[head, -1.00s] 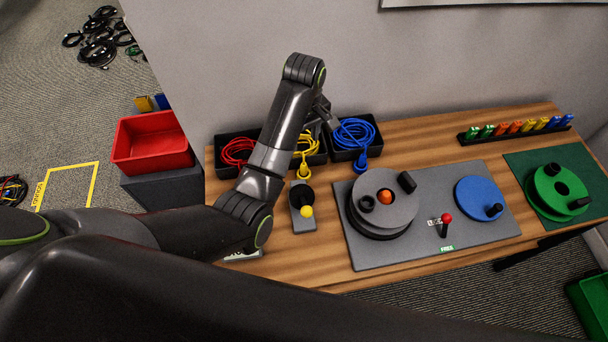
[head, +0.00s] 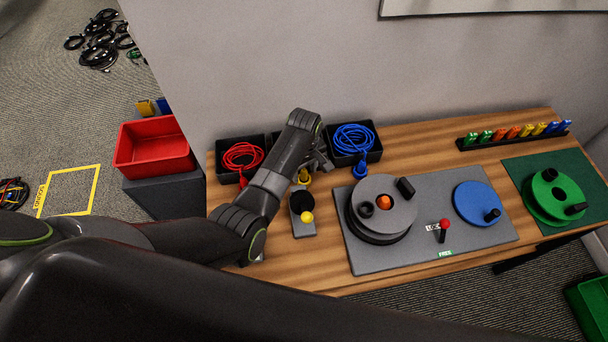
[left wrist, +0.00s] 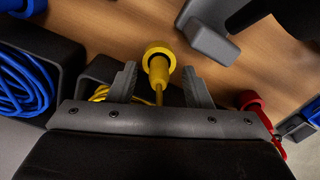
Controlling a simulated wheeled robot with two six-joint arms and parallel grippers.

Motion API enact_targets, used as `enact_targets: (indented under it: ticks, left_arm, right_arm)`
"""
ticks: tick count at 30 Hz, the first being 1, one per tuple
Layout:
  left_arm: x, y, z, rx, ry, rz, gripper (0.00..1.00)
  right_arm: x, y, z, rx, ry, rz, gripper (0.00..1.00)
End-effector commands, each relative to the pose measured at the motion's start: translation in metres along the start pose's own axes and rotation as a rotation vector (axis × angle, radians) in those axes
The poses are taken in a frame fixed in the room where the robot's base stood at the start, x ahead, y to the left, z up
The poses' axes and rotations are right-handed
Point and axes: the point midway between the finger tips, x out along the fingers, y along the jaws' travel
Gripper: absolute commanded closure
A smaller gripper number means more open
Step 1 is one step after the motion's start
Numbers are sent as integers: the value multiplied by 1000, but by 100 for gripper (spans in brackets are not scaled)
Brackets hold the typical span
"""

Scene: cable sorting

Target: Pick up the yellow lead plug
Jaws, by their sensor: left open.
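The yellow lead plug (left wrist: 158,62) shows in the left wrist view with its round collar on the wooden table side and its cable (left wrist: 159,95) running back toward a black bin. In the head view only part of the yellow plug (head: 303,177) shows below my left gripper (head: 314,165); the arm hides most of the yellow lead and its bin. My left gripper is open in the left wrist view (left wrist: 160,82), one finger on each side of the plug, with gaps visible between. My right gripper is not in view.
A red lead (head: 242,156) and a blue lead (head: 352,140) lie in bins either side. A small device with a yellow knob (head: 306,216) stands just in front. A grey board (head: 435,255) with reels is to the right; a red bin (head: 150,165) is left.

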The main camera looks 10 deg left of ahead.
Motion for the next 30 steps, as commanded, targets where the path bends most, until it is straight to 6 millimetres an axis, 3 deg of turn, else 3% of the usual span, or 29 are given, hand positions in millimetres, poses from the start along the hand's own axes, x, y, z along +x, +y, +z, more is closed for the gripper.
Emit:
enact_targets:
  ticks: [9,19,30]
  left_arm:
    - [4,0,0,0,0,1,56]
    - [4,0,0,0,1,1,100]
    - [1,1,0,0,2,2,100]
  right_arm:
    - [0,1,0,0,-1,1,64]
    - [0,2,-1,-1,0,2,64]
    - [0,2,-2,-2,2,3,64]
